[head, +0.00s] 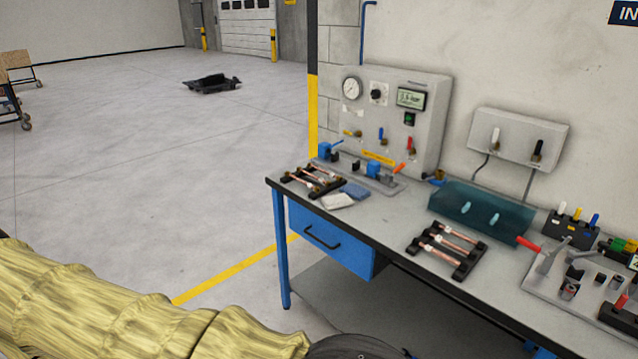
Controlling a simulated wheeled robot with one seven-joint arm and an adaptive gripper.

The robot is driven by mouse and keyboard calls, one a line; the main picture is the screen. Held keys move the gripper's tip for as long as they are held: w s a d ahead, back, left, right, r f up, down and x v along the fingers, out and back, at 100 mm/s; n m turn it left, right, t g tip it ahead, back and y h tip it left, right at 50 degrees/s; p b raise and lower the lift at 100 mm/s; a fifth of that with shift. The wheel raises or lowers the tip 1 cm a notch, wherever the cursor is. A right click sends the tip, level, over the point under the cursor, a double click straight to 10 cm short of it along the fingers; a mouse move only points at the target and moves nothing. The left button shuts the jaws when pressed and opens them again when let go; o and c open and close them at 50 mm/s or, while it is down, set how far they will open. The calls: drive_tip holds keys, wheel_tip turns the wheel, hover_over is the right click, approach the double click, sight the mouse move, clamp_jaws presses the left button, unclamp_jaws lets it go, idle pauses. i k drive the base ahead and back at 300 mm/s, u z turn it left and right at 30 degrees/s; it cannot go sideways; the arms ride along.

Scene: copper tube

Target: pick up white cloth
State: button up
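The white cloth (338,201) lies folded flat on the left part of the workbench (396,222), close to its front edge. A blue cloth (355,190) lies right behind it, touching or nearly touching. A rack with copper tubes (312,180) stands just to the left of the white cloth. My arm, in a yellowish sleeve, crosses the lower left of the head view, below and in front of the bench. My gripper's fingers are not in view; only a dark rounded part of mine shows at the bottom edge.
A second copper tube rack (447,249) stands right of the cloth, before a teal translucent box (480,208). A grey gauge panel (395,115) rises behind the cloth. A blue drawer (328,240) hangs under the bench. Open floor (150,150) lies to the left.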

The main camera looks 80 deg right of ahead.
sight(341, 201)
drive_tip(key=z, duration=0.6)
drive_tip(key=i, duration=1.25)
drive_tip(key=z, duration=1.05)
